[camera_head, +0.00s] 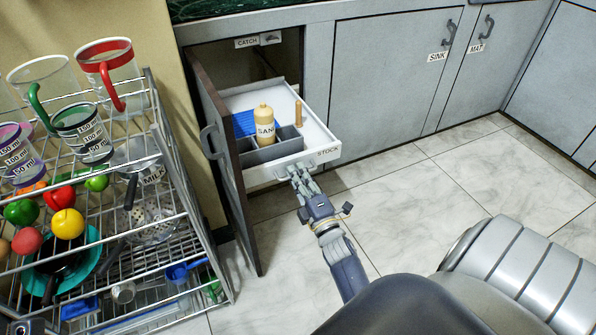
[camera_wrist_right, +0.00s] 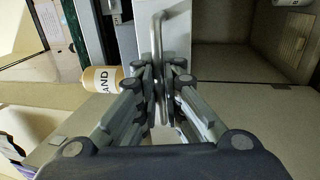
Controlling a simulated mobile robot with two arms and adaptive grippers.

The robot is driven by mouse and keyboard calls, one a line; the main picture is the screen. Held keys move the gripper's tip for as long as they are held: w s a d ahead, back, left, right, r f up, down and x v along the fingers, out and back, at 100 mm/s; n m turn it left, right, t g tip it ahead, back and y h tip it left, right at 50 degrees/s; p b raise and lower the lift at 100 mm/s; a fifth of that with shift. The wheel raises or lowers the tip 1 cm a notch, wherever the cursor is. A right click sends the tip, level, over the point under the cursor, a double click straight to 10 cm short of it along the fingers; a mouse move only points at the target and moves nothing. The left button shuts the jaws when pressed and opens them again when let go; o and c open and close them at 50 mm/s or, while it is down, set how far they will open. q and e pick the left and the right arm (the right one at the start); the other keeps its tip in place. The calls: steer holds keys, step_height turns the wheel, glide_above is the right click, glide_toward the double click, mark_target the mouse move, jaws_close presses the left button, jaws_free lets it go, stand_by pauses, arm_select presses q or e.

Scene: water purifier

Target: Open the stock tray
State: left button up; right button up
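The white stock tray (camera_head: 316,132), labelled STOCK on its front, is slid out of the open cabinet below the counter. My right gripper (camera_head: 297,172) is at the tray's front. In the right wrist view, the fingers of the right gripper (camera_wrist_right: 162,82) close around the tray's metal bar handle (camera_wrist_right: 158,35). The tray holds a tan bottle (camera_head: 264,122) with a SAND label, a wooden peg (camera_head: 299,114), a blue ribbed piece (camera_head: 243,123) and grey compartments (camera_head: 272,151). The bottle also shows in the right wrist view (camera_wrist_right: 103,80). My left gripper is not in view.
The cabinet door (camera_head: 228,165) stands open left of the tray. A wire rack (camera_head: 180,195) with jugs, toy fruit and utensils stands farther left. Closed SINK (camera_head: 390,80) and MAT (camera_head: 490,50) doors are to the right. Tiled floor (camera_head: 430,195) is clear at right.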

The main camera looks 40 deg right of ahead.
steer(key=o, duration=0.3)
steer(key=shift+s, duration=0.1)
steer(key=v, duration=0.7)
steer(key=shift+s, duration=0.15)
steer(key=shift+f, duration=0.15)
